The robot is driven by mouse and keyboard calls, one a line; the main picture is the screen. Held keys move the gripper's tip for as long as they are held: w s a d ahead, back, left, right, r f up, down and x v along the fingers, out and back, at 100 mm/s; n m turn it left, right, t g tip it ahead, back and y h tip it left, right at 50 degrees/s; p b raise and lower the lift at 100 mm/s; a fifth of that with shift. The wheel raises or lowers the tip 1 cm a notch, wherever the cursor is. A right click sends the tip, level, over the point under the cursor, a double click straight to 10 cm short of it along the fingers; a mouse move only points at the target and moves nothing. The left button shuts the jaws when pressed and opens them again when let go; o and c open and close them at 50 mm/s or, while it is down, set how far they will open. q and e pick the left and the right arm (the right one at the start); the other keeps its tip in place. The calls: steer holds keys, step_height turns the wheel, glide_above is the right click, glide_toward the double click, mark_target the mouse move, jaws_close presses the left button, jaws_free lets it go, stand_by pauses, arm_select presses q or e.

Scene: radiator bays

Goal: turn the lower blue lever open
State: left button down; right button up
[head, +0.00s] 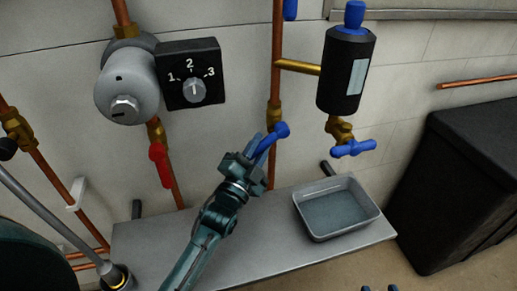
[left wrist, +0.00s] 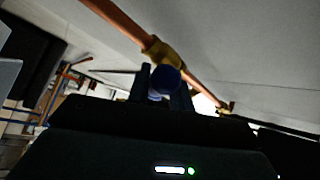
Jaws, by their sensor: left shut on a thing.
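The lower blue lever (head: 282,130) sits on a brass valve (head: 274,115) on the middle vertical copper pipe. It points down and to the left from the valve, at a slant to the pipe. My left gripper (head: 262,146) is shut on this lever. In the left wrist view the lever's rounded blue end (left wrist: 164,82) lies between my two dark fingers (left wrist: 163,95), with the brass fitting (left wrist: 165,52) just behind. Part of the lever is hidden by the fingers. My right gripper (head: 379,289) shows only two fingertips at the bottom edge, apart and with nothing between them.
An upper blue lever (head: 290,10) is on the same pipe. A black cylinder (head: 345,70) with a blue tap (head: 353,148) hangs right, above a grey tray (head: 312,226) on a shelf (head: 262,263). A red lever (head: 160,165) and dial (head: 192,75) are left. A black box (head: 450,190) stands right.

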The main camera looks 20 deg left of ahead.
arm_select(q)
steer(key=c, duration=1.3)
jaws_free()
steer(key=shift+o, duration=0.2)
steer(key=v, duration=1.3)
steer(key=shift+p, duration=0.3)
